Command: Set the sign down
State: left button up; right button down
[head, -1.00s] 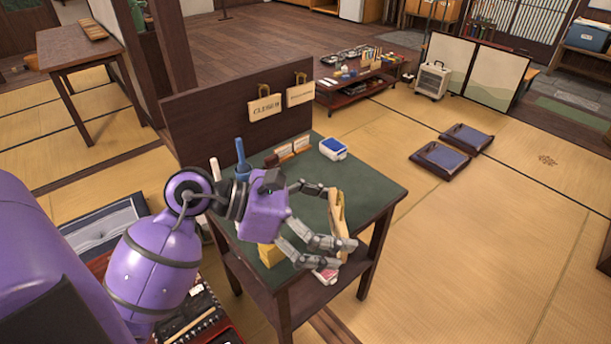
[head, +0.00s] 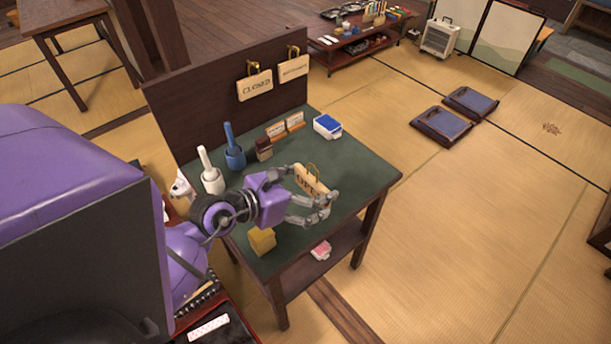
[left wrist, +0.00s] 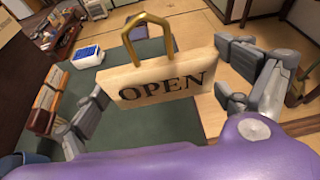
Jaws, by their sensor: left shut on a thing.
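The wooden sign (head: 311,181) reads OPEN and has a brass loop on top. My left gripper (head: 325,204) is shut on it, over the green-topped table (head: 352,158). In the left wrist view the sign (left wrist: 165,82) is upright and slightly tilted, its lettering facing the camera, with grey fingers at both ends. Whether its lower edge touches the tabletop I cannot tell. My right gripper is not in view.
A dark board (head: 200,100) along the table's back carries a CLOSED sign (head: 255,85) and another sign (head: 293,69). A blue-and-white box (head: 327,125), blue pestle-like item (head: 234,148), white one (head: 210,172) and yellow block (head: 262,240) stand on the table. The right part is clear.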

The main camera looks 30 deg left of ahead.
pick_arm(q)
jog(key=w+a+f, duration=0.1)
jog(key=w+f, duration=0.1)
jog(key=w, duration=0.1)
jog(key=w+a+f+b, duration=0.1)
jog(key=w+f, duration=0.2)
jog(key=w+a+f, duration=0.1)
jog(key=w+f, duration=0.1)
jog(key=w, duration=0.1)
jog(key=shift+w+a+f, duration=0.15)
jog(key=shift+a+f, duration=0.05)
jog(key=shift+f, duration=0.1)
jog(key=shift+w+a+f+b, duration=0.15)
jog(key=shift+w+f+b, duration=0.2)
jog(key=shift+b, duration=0.05)
jog(key=f, duration=0.2)
jog(key=f+b, duration=0.1)
jog(key=shift+w+f, duration=0.2)
jog(key=shift+w, duration=0.05)
jog(key=shift+f, duration=0.2)
jog(key=o, duration=0.8)
jog(key=shift+r, duration=0.1)
